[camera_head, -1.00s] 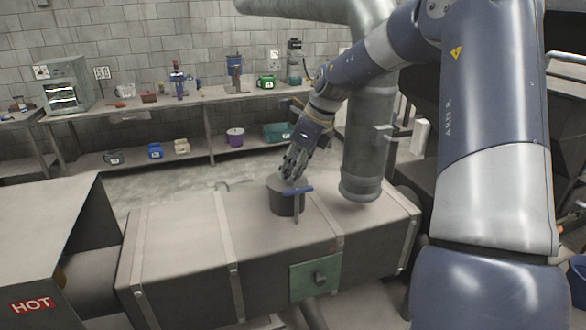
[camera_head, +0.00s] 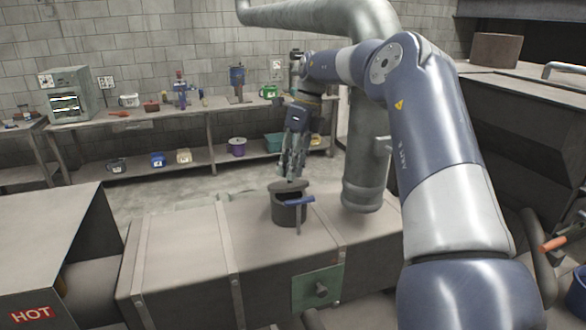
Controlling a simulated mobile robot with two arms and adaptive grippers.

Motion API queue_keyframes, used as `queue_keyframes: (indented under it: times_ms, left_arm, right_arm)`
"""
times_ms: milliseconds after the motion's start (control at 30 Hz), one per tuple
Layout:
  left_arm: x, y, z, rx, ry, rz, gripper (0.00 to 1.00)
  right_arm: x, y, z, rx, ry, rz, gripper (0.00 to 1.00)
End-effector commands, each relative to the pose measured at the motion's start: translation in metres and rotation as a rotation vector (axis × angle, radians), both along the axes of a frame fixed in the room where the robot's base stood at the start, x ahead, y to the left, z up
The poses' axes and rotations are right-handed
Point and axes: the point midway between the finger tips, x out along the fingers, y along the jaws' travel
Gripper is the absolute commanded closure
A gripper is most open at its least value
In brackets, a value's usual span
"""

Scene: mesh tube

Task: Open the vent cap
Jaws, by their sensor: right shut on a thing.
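The vent is a short dark cylinder (camera_head: 286,214) standing on top of the long grey duct (camera_head: 185,240). Its round grey cap (camera_head: 287,187) sits a little above the rim, with a dark gap showing beneath it. The gripper's fingers partly hide the cap's back. My left gripper is not in view.
A thick vertical pipe (camera_head: 363,175) rises close to the right of the vent. A hooded box marked HOT (camera_head: 45,245) stands at the left. A workbench (camera_head: 150,112) with small items runs along the back wall. A green plate (camera_head: 317,288) is on the duct's front.

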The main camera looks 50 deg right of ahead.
Motion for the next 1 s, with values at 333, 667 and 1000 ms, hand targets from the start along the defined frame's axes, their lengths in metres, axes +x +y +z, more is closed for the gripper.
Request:
queue_keyframes:
  times_ms: [333,667,1000]
  left_arm:
    - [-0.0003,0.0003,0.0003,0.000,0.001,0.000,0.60]
    - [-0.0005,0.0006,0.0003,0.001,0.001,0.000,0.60]
    - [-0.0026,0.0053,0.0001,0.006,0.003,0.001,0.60]
  right_arm:
    - [0.0026,-0.0007,0.0029,0.015,0.018,-0.003,1.00]
    - [0.0023,-0.0005,0.0028,0.015,0.018,-0.002,0.56]
    - [0.0018,-0.0016,0.0048,0.014,0.020,-0.002,0.56]
